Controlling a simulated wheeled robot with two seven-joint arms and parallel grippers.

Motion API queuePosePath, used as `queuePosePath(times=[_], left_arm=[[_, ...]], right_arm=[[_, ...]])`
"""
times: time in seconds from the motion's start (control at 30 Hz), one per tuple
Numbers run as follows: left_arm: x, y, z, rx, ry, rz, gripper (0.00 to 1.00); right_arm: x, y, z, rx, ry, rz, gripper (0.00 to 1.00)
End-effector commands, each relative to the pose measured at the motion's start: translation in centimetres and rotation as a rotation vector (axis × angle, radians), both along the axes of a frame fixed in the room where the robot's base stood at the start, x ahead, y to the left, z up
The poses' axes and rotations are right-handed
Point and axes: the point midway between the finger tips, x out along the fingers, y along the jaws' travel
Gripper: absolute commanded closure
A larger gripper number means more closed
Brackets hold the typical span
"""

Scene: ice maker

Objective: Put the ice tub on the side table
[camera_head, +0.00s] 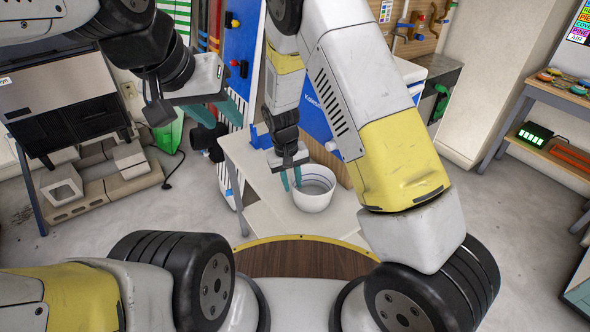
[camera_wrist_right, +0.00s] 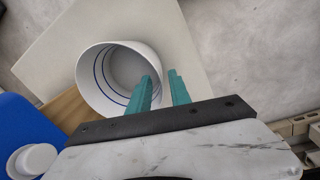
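The ice tub (camera_head: 316,194) is a white round tub with blue lines inside. It stands upright on the pale side table (camera_head: 262,186), near its right part. The right wrist view also shows the tub (camera_wrist_right: 88,88) on the table (camera_wrist_right: 190,45). My right gripper (camera_head: 291,180) is at the tub's left rim, pointing down. In the right wrist view its teal fingers (camera_wrist_right: 160,84) are apart, one over the tub's rim and one outside it. Whether either finger touches the wall is unclear. My left gripper (camera_head: 218,110) is open and empty, up and left of the table.
A blue machine (camera_head: 314,90) stands behind the table, and a brown panel (camera_head: 330,165) borders its back. Concrete blocks (camera_head: 80,185) and a green container (camera_head: 170,132) are at the left. A workbench (camera_head: 550,125) is at the right.

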Motion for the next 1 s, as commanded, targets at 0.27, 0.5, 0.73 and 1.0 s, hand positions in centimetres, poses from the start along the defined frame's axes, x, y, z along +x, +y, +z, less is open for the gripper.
queuePosePath(times=[0.27,0.5,0.73,1.0], left_arm=[[0.0,0.0,0.0,0.000,0.000,0.000,0.64],[0.0,0.0,0.0,0.000,0.000,0.000,0.64],[0.0,0.0,0.0,0.000,0.000,0.000,0.64],[0.0,0.0,0.0,0.000,0.000,0.000,0.64]], right_arm=[[-0.2,0.6,5.5,0.002,-0.002,-0.001,0.76],[-0.3,0.4,8.0,0.014,-0.003,-0.011,0.76],[-1.5,-3.2,16.0,0.152,-0.050,-0.092,0.76],[-6.5,-9.6,26.5,0.321,-0.176,-0.179,0.76]])
